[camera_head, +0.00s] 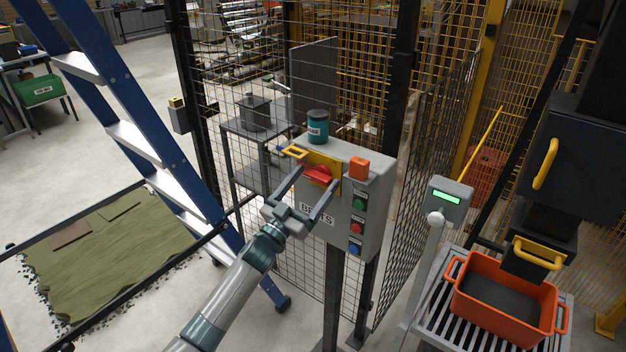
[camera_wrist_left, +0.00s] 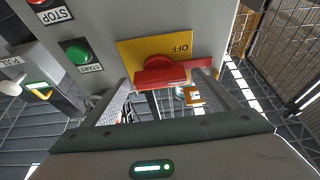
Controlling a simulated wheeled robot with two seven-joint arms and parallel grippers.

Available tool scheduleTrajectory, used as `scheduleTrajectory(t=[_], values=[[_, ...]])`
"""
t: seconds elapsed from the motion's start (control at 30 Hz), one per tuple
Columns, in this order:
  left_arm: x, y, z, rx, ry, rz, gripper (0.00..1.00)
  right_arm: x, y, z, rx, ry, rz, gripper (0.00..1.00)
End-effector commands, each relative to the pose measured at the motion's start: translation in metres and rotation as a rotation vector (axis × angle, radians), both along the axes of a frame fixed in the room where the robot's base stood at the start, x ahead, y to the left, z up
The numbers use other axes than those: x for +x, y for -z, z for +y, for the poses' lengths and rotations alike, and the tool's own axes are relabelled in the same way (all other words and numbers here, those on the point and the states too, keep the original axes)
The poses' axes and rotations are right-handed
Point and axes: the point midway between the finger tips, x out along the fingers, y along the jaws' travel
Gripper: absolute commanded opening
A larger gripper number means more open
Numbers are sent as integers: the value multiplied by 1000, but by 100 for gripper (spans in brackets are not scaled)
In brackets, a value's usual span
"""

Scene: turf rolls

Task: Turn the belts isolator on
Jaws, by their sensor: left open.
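The belts isolator is a red rotary handle (camera_head: 317,175) on a yellow plate (camera_head: 328,164), on the front of a grey box marked BELTS (camera_head: 345,200). In the left wrist view the red handle (camera_wrist_left: 172,76) lies across the picture, and OFF can be read on the yellow plate (camera_wrist_left: 150,50). My left gripper (camera_head: 306,180) is open, its two fingers on either side of the handle. In the left wrist view the fingertips reach close to the handle; I cannot tell whether they touch it. My right gripper is not in view.
Green (camera_head: 360,204), red and blue buttons sit right of the isolator. A teal can (camera_head: 318,126) stands on the box. A blue ladder (camera_head: 140,130) stands left, mesh fence behind. An orange crate (camera_head: 462,300) and a green-lit display post (camera_head: 449,198) stand right.

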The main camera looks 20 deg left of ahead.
Motion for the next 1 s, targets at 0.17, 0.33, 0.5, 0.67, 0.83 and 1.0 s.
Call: scheduleTrajectory(t=[0.17, 0.33, 0.5, 0.67, 0.83, 1.0], values=[[1, 0, 0, 0, 0, 0, 81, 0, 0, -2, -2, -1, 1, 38], [1, 0, 0, 0, 0, 0, 69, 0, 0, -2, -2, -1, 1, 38], [1, 0, 0, 0, 0, 1, 40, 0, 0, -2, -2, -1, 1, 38], [1, 0, 0, 4, -1, 0, 40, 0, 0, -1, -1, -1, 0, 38], [1, 1, 0, 30, 0, -10, 40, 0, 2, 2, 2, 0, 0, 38], [1, 2, 1, 90, 1, -30, 40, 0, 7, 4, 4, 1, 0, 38]])
